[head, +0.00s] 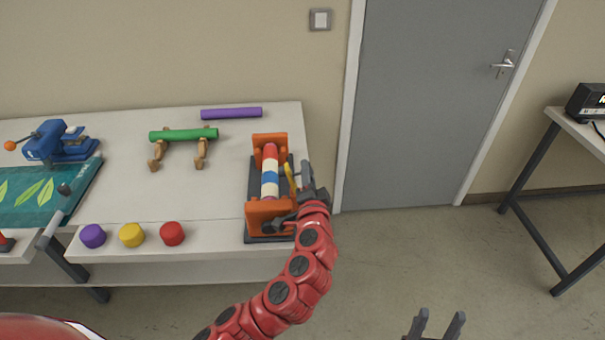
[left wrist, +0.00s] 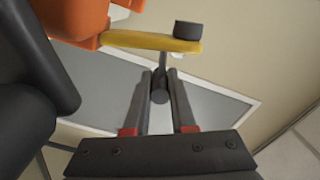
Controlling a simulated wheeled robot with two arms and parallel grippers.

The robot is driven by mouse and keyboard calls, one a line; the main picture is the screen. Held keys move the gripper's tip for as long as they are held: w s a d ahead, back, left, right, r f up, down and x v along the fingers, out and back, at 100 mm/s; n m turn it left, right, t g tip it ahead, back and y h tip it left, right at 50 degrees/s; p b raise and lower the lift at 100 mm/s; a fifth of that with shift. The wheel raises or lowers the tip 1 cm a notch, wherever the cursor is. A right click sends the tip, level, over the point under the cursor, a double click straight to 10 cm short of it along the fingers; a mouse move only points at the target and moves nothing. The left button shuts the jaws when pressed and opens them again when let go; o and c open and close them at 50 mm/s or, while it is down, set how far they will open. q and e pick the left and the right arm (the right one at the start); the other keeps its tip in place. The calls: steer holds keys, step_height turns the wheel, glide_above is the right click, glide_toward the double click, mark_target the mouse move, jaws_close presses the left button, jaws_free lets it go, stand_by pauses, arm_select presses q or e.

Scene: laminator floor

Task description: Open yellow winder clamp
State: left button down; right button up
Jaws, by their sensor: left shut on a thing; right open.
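The winder (head: 267,212) has orange end blocks on a dark base and holds a striped red, white, blue and yellow roll (head: 270,170). Its yellow clamp (head: 290,182) shows as a thin bar on the right side. In the left wrist view the yellow clamp bar (left wrist: 150,41) lies across the top, with a dark knob (left wrist: 188,31) on its right end. My left gripper (head: 312,186) is at the winder's right side. Its fingers (left wrist: 160,85) are shut on a dark round handle (left wrist: 160,96) on a thin stem by the bar. My right gripper (head: 437,322) is open and empty, low over the floor.
The white table (head: 222,203) also holds a purple roll (head: 231,113), a green roll (head: 183,134) on wooden supports, a blue device (head: 58,143), and purple, yellow and red knobs (head: 172,233) along the front. A door (head: 440,100) and free floor lie to the right.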

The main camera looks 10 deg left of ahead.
arm_select(q)
steer(key=shift+w+d+f+m, duration=0.1)
steer(key=shift+d+m, duration=0.2)
steer(key=shift+m, duration=0.2)
steer(key=c, duration=0.8)
jaws_free()
steer(key=shift+d, duration=0.1)
steer(key=shift+o, duration=0.2)
steer(key=v, duration=1.7)
steer(key=shift+s, duration=0.25)
